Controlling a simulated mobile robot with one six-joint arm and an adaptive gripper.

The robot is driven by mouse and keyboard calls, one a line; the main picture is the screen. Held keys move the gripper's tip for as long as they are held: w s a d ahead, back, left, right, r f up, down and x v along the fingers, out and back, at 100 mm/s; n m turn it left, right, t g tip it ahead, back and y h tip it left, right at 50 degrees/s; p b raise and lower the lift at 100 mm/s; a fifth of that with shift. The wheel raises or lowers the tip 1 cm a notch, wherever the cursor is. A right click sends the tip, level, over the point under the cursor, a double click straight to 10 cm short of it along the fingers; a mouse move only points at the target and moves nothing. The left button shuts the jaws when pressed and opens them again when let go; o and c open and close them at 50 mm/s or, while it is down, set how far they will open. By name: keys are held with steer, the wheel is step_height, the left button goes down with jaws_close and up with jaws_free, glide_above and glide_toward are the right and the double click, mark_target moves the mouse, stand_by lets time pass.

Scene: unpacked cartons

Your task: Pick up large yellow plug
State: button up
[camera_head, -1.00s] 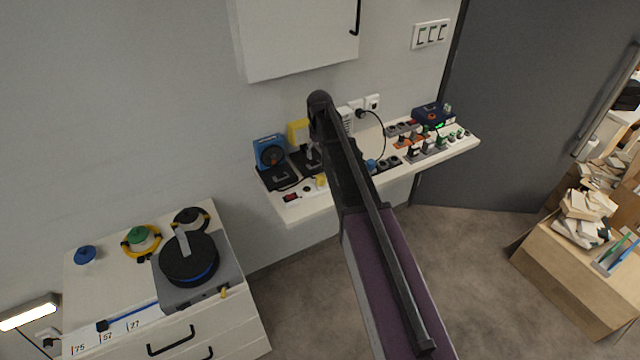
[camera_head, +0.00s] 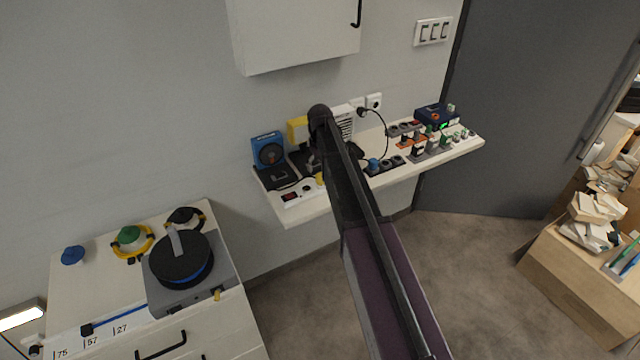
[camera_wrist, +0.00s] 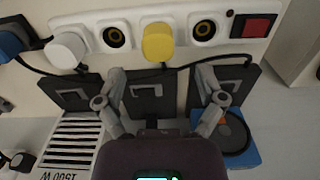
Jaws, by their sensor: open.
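The large yellow plug (camera_wrist: 157,43) sits in a socket of a white power strip (camera_wrist: 185,38) in the wrist view. It also shows in the head view (camera_head: 320,179), partly covered by my arm. My gripper (camera_wrist: 162,76) is open, with its two fingers spread below the plug in the wrist view, one to each side of its line. Nothing is between the fingertips. The plug lies a little beyond them, and I cannot tell the exact gap. In the head view my arm hides the gripper.
A white plug (camera_wrist: 66,50) stands left of the yellow one, with an empty socket (camera_wrist: 114,38) between. A red switch (camera_wrist: 252,27) is at the right. Black adapters (camera_wrist: 150,100), a white heater (camera_wrist: 68,142) and a blue device (camera_wrist: 240,140) crowd the shelf. A wall cabinet (camera_head: 295,35) hangs above.

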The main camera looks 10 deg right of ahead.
mark_target(321, 175)
steer(key=shift+f, duration=0.15)
stand_by(0.3)
steer(key=shift+s+d+f+b, duration=0.1)
steer(key=shift+s+f+b, duration=0.05)
steer(key=shift+f+b, duration=2.4)
steer(key=shift+r, duration=0.1)
jaws_close()
